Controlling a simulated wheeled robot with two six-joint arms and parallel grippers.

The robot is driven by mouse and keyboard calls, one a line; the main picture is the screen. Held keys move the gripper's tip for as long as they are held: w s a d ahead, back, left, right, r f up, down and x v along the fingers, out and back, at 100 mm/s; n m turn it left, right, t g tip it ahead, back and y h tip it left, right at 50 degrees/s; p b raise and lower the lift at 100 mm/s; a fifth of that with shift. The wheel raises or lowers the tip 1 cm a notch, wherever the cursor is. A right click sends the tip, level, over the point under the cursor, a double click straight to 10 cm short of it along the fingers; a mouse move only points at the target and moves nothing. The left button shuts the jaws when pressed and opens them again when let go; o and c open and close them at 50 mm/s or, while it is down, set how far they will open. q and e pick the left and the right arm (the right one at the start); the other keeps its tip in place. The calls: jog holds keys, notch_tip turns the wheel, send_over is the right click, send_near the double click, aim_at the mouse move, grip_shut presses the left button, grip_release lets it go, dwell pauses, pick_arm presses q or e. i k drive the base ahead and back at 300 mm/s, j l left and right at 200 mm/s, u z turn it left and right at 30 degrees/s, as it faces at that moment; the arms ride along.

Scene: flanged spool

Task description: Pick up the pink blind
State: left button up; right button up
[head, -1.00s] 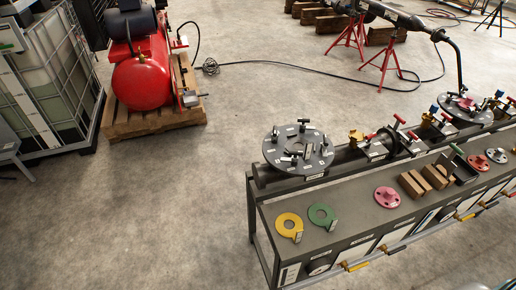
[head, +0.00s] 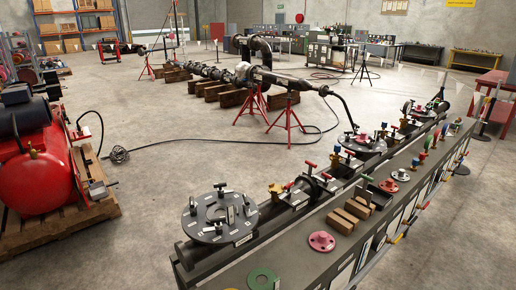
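A pink round flange-like disc with a raised hub (head: 321,241), which looks like the pink blind, lies flat on the dark bench top (head: 300,262) in the head view. It sits in front of the wooden blocks, with nothing on top of it. A smaller red disc (head: 400,175) lies farther along the same bench. Neither of my grippers is in view.
Wooden blocks (head: 350,214) and a green ring (head: 263,279) lie on the bench near the pink disc. A black round plate with fittings (head: 219,218) stands at the bench's back left. A red compressor (head: 36,170) on a pallet is at left. Open floor (head: 150,225) lies between.

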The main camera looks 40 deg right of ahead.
aim_at(321, 240)
jog(key=z, duration=1.65)
